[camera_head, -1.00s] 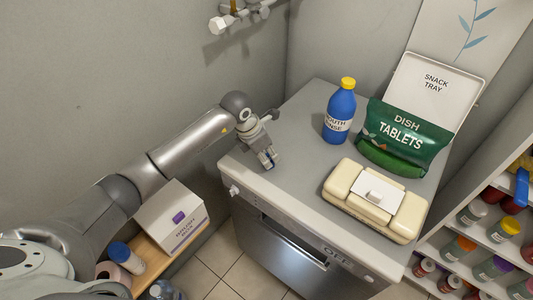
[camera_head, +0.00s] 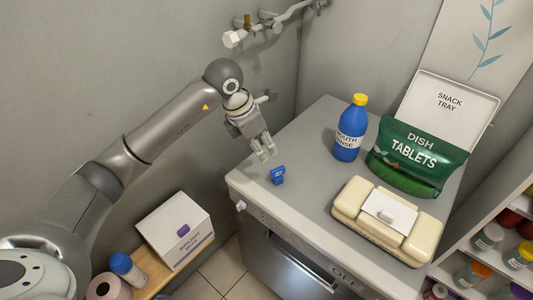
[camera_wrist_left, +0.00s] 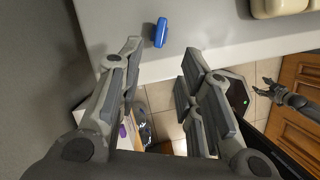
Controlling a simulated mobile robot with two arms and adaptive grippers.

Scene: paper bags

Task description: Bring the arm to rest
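My left gripper (camera_head: 263,148) is open and empty, raised above the left front part of the grey counter (camera_head: 308,185). In the left wrist view its fingers (camera_wrist_left: 157,75) are spread wide with nothing between them. A small blue object (camera_head: 277,175) lies on the counter near its front left edge, apart from the fingertips. It also shows in the left wrist view (camera_wrist_left: 160,32). My right gripper (camera_wrist_left: 268,87) shows small at the right of the left wrist view, its fingers apparently apart. It is not in the head view.
The mouth rinse bottle (camera_head: 349,138), the green dish tablets bag (camera_head: 415,158), the cream box (camera_head: 350,196) and the snack tray (camera_head: 462,87) stand on the counter. A wall pipe (camera_head: 275,25) runs above. A white box (camera_head: 160,224) sits on a low wooden shelf.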

